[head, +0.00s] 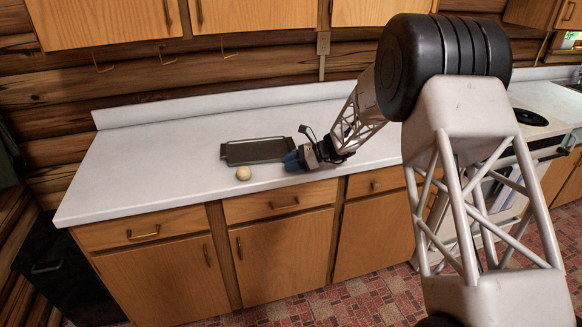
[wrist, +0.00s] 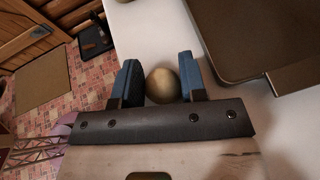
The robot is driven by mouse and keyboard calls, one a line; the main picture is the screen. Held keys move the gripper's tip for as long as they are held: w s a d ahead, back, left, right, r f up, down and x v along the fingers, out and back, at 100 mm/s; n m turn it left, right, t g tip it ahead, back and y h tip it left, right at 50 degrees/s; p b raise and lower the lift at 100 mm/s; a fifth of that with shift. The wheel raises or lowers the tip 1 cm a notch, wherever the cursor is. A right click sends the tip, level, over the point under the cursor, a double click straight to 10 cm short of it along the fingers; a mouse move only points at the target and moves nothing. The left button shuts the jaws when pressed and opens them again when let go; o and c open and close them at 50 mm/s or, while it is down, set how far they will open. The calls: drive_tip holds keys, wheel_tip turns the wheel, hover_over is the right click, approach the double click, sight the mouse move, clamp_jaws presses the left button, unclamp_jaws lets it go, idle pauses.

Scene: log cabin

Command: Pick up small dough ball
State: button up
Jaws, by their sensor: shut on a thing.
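In the wrist view, a round tan dough ball (wrist: 163,86) shows between the two blue fingers of my gripper (wrist: 160,80). The jaws are shut on it, with a finger on each side. In the head view, my gripper (head: 292,161) is low over the white counter, pointing left, and its fingers hide what is between them. A pale ball (head: 243,173) shows left of the fingertips in this view, near the counter's front edge. I cannot tell whether both views show the same ball.
A dark flat tray (head: 257,151) lies on the counter just behind the ball; it also shows at the right of the wrist view (wrist: 240,40). The white counter (head: 150,170) is clear to the left. Wooden cabinets are above and below. A stove stands at right.

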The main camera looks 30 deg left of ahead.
drive_tip(key=shift+r, duration=0.2)
drive_tip(key=shift+c, duration=0.2)
drive_tip(key=shift+r, duration=0.6)
wheel_tip(320, 180, up, 2)
drive_tip(key=shift+r, duration=0.1)
drive_tip(key=s+d+r, duration=0.1)
drive_tip(key=s+d, duration=0.9)
drive_tip(key=s, duration=0.2)
drive_tip(key=shift+s, duration=0.2)
drive_tip(key=shift+r, duration=0.1)
